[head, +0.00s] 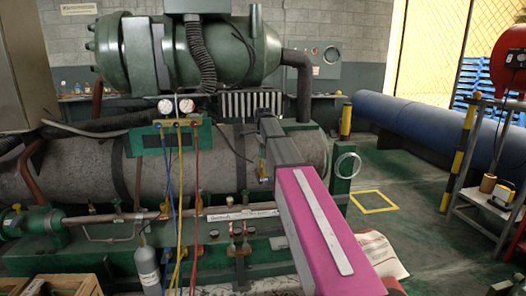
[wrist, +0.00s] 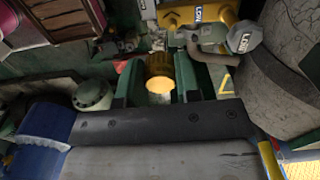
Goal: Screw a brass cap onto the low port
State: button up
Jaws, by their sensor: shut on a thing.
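In the wrist view, my gripper (wrist: 161,88) has its two green fingers on either side of a brass cap (wrist: 160,63), holding it between them. The cap's near face is bright and pale. Beyond the cap is a yellow fitting (wrist: 180,16) with tags that seem to read LOW. The cap appears apart from these fittings, but the depth is hard to judge. In the head view, my arm reaches toward the machine, and the cap and low port cannot be told clearly there.
Two gauges (head: 176,105) with blue, yellow and red hoses (head: 181,190) hang left of my arm. A grey cylinder (head: 147,268) stands below. A large grey tank (head: 75,165) lies behind. A shelf cart (head: 490,190) stands right, with open floor around a yellow square (head: 373,202).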

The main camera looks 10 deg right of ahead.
jog(key=shift+w+r+m, duration=0.2)
jog(key=shift+w+m, duration=0.5)
jog(key=shift+w, duration=0.15)
jog(key=shift+f, duration=3.1)
jog(key=shift+f, duration=1)
jog(key=m, duration=0.3)
jog(key=shift+m, duration=0.3)
